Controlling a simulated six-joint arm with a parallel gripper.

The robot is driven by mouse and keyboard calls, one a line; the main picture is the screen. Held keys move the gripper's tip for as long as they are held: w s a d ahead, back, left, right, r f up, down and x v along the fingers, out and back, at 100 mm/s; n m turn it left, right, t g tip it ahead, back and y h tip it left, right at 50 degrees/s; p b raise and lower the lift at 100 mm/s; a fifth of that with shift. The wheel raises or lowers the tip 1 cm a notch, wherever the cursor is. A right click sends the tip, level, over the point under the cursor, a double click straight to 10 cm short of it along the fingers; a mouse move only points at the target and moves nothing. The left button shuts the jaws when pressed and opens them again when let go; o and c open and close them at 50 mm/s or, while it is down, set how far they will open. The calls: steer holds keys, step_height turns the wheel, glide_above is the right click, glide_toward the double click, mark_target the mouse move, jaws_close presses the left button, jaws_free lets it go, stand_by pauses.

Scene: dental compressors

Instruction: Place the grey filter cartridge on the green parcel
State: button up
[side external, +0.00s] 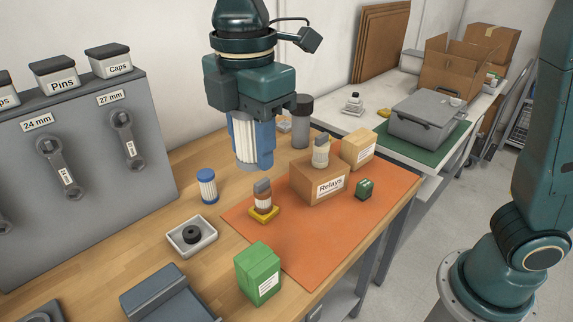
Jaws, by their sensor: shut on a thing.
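The cartridge has a pale pleated body and a grey lower end, hangs roughly upright and is partly hidden by the fingers. It is behind and above the green parcel, apart from it. The parcel's top is bare.
A blue-capped cartridge (207,186) and a grey tray with a black ring (192,236) stand left of the orange mat (314,247). On the mat are a Relays box (318,185), a yellow-based item (263,202) and a small green part (364,189).

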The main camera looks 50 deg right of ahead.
mark_target(256, 258)
steer(key=shift+s+a+r, duration=0.2)
steer(key=shift+a+r, duration=0.35)
steer(key=shift+a, duration=0.15)
steer(key=shift+f, duration=0.15)
step_height(256, 258, down, 20)
steer(key=shift+r, duration=0.1)
stand_by(0.5)
steer(key=o, duration=1)
steer(key=shift+o, duration=0.2)
